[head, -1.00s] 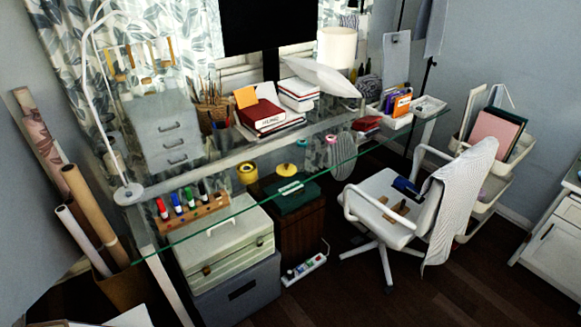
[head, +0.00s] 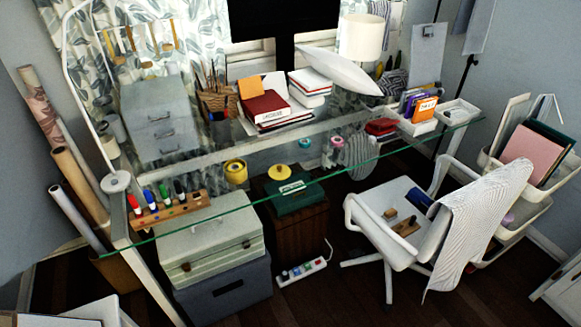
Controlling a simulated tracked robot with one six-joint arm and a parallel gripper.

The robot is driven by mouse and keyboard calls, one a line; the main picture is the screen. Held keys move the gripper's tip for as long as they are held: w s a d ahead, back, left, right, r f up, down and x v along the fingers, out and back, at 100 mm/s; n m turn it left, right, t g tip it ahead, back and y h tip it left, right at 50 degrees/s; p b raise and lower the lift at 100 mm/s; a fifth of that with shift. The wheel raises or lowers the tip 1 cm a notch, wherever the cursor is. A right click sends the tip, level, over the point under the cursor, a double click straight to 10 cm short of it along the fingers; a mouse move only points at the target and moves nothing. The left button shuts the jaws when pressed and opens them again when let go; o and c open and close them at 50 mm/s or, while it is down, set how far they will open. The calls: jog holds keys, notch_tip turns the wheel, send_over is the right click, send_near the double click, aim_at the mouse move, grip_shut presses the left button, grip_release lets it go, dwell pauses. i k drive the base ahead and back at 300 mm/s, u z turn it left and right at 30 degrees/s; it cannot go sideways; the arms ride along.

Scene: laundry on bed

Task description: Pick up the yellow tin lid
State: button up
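The yellow tin lid (head: 279,172) is a round, flat yellow piece with a small raised middle. In the head view it appears on the glass desk (head: 330,166), a little left of the picture's middle. An open yellow tin (head: 236,172) with a dark inside stands just left of it, apart from it. My gripper is not in view.
A marker rack (head: 168,212) stands on the desk's left end. Books (head: 266,106) and a white pillow (head: 335,70) lie on the raised shelf behind. A white chair (head: 385,230) stands at the front right. Bare dark floor shows in front of the desk.

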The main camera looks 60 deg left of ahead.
aim_at(278, 172)
jog(key=z, duration=0.05)
jog(key=i, duration=2.25)
jog(key=u, duration=2.9)
